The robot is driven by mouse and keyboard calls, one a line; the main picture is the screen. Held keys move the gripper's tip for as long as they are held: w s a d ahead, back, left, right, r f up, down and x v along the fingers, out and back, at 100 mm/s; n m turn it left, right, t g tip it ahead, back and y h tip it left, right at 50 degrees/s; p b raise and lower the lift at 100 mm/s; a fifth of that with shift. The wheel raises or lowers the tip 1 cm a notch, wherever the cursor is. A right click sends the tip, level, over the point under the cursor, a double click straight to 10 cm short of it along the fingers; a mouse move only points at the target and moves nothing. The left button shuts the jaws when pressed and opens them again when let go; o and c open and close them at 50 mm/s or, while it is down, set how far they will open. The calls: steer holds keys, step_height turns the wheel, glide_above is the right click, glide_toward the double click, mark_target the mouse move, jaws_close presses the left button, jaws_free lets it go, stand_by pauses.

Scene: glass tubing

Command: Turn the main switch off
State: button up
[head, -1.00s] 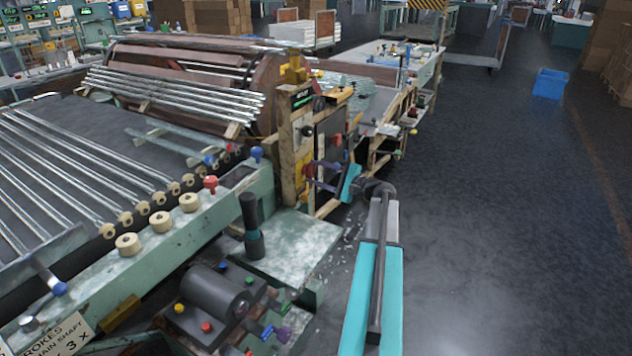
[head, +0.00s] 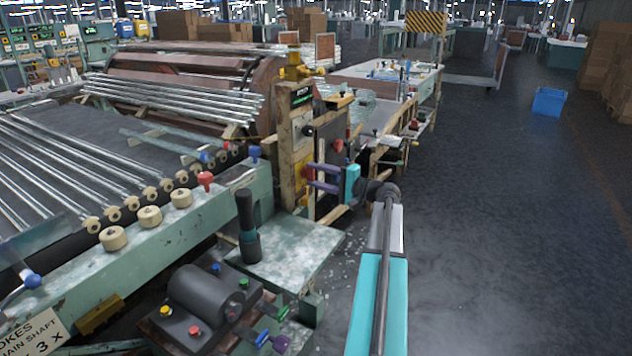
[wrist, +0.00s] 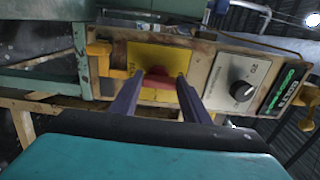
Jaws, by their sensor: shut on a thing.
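The main switch is a red knob (wrist: 158,78) on a yellow plate (wrist: 150,55) set in a worn, tan panel. My gripper (wrist: 159,82) has its two purple fingers on either side of the red knob and is shut on it. In the head view my gripper (head: 309,178) reaches the front of the upright control post (head: 296,125) from the right. The red knob is mostly hidden there by the fingers. The knob's exact setting cannot be read.
A black dial (wrist: 241,90) on a pale plate sits beside the switch, with a green-lit display (wrist: 283,88) past it. Another red knob (head: 338,145) is on the panel near my gripper. A green machine table (head: 285,250) stands in front. Open floor (head: 480,220) lies to the right.

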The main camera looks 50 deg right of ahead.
steer(key=shift+f, duration=0.1)
stand_by(0.4)
steer(key=o, duration=1)
steer(key=shift+o, duration=0.2)
steer(key=shift+s, duration=0.1)
steer(key=v, duration=1.3)
steer(key=shift+s+p, duration=0.3)
steer(key=shift+s, duration=0.05)
steer(key=shift+s, duration=0.1)
